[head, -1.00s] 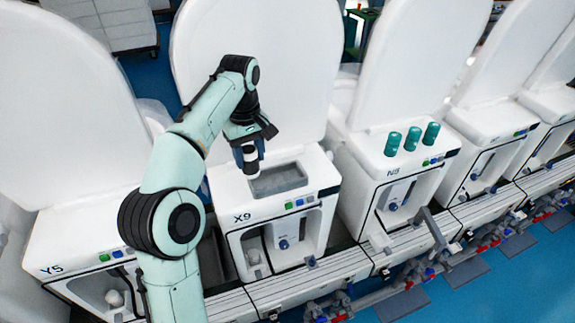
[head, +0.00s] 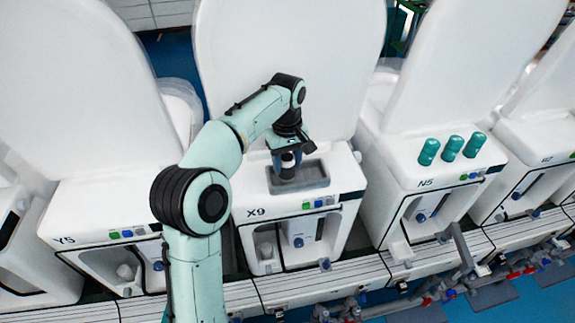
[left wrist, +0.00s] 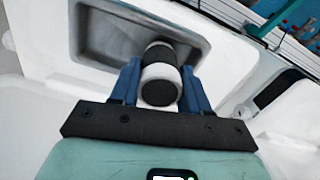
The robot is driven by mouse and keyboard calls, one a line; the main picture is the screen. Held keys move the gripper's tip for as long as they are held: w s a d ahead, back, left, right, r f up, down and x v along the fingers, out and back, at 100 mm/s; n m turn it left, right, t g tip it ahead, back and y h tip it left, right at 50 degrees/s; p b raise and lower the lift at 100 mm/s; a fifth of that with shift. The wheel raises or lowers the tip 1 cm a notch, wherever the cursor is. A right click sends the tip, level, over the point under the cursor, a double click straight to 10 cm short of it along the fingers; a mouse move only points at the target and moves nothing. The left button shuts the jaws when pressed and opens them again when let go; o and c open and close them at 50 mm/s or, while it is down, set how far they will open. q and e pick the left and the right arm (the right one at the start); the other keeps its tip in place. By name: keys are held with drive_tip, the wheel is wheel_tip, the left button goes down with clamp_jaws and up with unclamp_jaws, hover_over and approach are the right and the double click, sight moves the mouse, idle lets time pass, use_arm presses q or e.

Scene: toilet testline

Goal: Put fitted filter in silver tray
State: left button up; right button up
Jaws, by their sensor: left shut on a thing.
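My left gripper (head: 287,158) is over the toilet unit marked X9. In the left wrist view its blue fingers (left wrist: 160,88) are shut on the filter (left wrist: 160,75), a white and black cylinder. In the head view the filter (head: 288,165) hangs at the silver tray (head: 312,176), a grey rectangular recess in the top of X9. The tray (left wrist: 100,32) also shows behind the filter in the left wrist view. The filter's far end is over or inside the tray; I cannot tell whether it touches the bottom. My right gripper is not in view.
Unit Y5 (head: 100,215) stands to the left. Unit N5 (head: 430,180) stands to the right, with several teal cylinders (head: 452,148) on top. The raised white lid (head: 290,60) of X9 stands behind my gripper. A rail with pipes runs along the front.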

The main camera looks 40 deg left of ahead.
use_arm(q)
drive_tip(key=shift+s+f, duration=0.1)
drive_tip(key=shift+f, duration=0.25)
drive_tip(key=shift+f, duration=0.1)
drive_tip(key=o, duration=1.1)
